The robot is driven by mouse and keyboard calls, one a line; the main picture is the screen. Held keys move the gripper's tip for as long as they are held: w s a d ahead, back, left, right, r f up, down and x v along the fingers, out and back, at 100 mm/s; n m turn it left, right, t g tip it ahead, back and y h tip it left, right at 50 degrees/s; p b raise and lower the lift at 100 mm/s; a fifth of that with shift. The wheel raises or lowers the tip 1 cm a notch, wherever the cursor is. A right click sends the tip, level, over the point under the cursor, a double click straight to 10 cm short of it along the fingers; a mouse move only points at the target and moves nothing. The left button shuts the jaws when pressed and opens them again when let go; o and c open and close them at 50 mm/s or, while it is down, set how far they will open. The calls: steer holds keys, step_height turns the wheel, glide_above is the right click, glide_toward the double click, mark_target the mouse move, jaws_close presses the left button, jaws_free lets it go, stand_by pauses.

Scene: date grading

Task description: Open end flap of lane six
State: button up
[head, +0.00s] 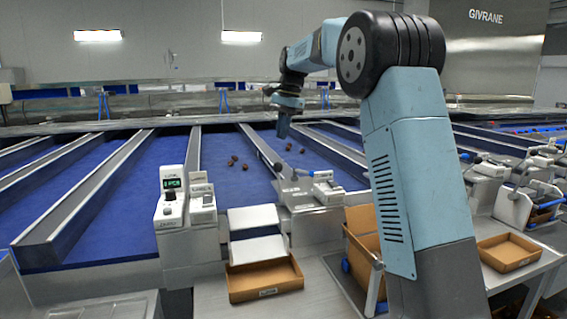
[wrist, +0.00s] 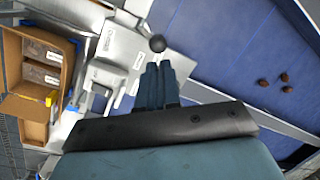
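My gripper (head: 283,132) hangs over the lanes, fingers pointing down; in the wrist view its fingers (wrist: 157,68) are together with nothing visible between them. A dark ball knob (wrist: 157,43) lies just past the fingertips in that view; I cannot tell whether they touch. In the head view a dark knob (head: 278,167) stands on the white lane-end unit (head: 308,190), below the gripper and apart from it. The unit also shows in the wrist view (wrist: 118,55). Its labels are too small to read, so I cannot tell which lane is six. I cannot make out its flap clearly.
Blue belts (head: 225,185) run between grey dividers (head: 95,190), with several dates (head: 245,167) on them. A control post (head: 171,195) with a green display stands left. A white stepped chute (head: 255,222) leads toward a shallow cardboard tray (head: 262,279). A cardboard box (head: 362,240) stands beside my arm.

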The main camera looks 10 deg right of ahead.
steer(key=s+d+m+t, duration=0.1)
steer(key=s+m+t, duration=0.1)
steer(key=s, duration=0.2)
steer(key=s+d+m+t, duration=0.1)
steer(key=s+t, duration=0.1)
steer(key=s, duration=0.2)
steer(key=s+d+m+t, duration=0.1)
steer(key=s+m+t, duration=0.1)
steer(key=s, duration=0.2)
steer(key=shift+s+f+m+t, duration=0.3)
steer(key=shift+s, duration=0.05)
jaws_close()
glide_toward(280, 170)
step_height(280, 170, down, 3)
steer(key=shift+w+a+f, duration=0.15)
steer(key=shift+w+f, duration=0.15)
steer(key=shift+w, duration=0.25)
steer(key=shift+w+a+f, duration=0.15)
steer(key=shift+w+f, duration=0.15)
steer(key=shift+w, duration=0.3)
steer(key=shift+w+a+f, duration=0.15)
steer(key=shift+w+f, duration=0.15)
steer(key=shift+w, duration=0.25)
